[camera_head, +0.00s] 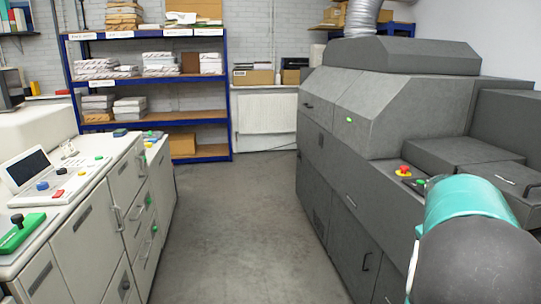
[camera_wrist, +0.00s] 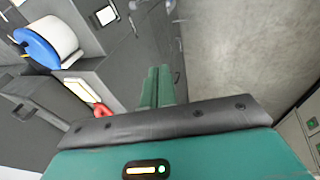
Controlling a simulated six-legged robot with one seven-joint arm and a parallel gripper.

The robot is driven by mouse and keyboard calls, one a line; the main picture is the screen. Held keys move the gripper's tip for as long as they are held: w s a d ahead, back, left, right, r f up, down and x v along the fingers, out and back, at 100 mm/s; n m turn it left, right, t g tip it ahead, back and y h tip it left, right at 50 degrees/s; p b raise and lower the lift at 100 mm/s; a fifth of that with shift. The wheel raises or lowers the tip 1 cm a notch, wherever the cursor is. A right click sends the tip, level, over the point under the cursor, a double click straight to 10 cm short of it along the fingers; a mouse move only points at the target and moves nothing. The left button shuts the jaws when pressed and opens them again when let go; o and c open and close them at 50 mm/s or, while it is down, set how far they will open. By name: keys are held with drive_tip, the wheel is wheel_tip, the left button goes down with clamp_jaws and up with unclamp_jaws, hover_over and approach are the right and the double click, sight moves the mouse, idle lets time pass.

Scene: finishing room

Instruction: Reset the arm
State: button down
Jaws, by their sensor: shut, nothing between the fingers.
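My gripper (camera_wrist: 158,86) shows in the wrist view as two green fingers side by side with no gap between them. It is shut and empty. Beyond its tips lie the grey floor (camera_wrist: 225,50) and the side of a dark grey machine. In the head view my arm, teal and dark grey, fills the lower right corner beside the machine, and the gripper itself is not seen there.
A large dark grey machine (camera_head: 410,105) stands on the right, with a red knob (camera_head: 404,170) on top. A light grey console (camera_head: 95,225) stands on the left.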

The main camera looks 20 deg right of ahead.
drive_tip(key=w+a+r+t+y, duration=0.1)
drive_tip(key=a+r+t, duration=0.1)
drive_tip(key=a, duration=1.1)
drive_tip(key=w+a+r+t+y, duration=0.1)
drive_tip(key=a+r, duration=0.2)
drive_tip(key=a, duration=0.9)
drive_tip(key=s+a+f, duration=0.1)
drive_tip(key=s+a, duration=0.2)
drive_tip(key=a, duration=0.3)
drive_tip(key=s+a+f+n+t+y, duration=0.1)
drive_tip(key=s+a, duration=0.2)
drive_tip(key=a, duration=0.4)
drive_tip(key=s+a+f+y, duration=0.1)
drive_tip(key=s+a, duration=0.3)
drive_tip(key=a, duration=0.2)
drive_tip(key=shift+a+n, duration=0.15)
drive_tip(key=shift+n, duration=0.25)
drive_tip(key=shift+s+d, duration=0.1)
drive_tip(key=shift+d, duration=0.15)
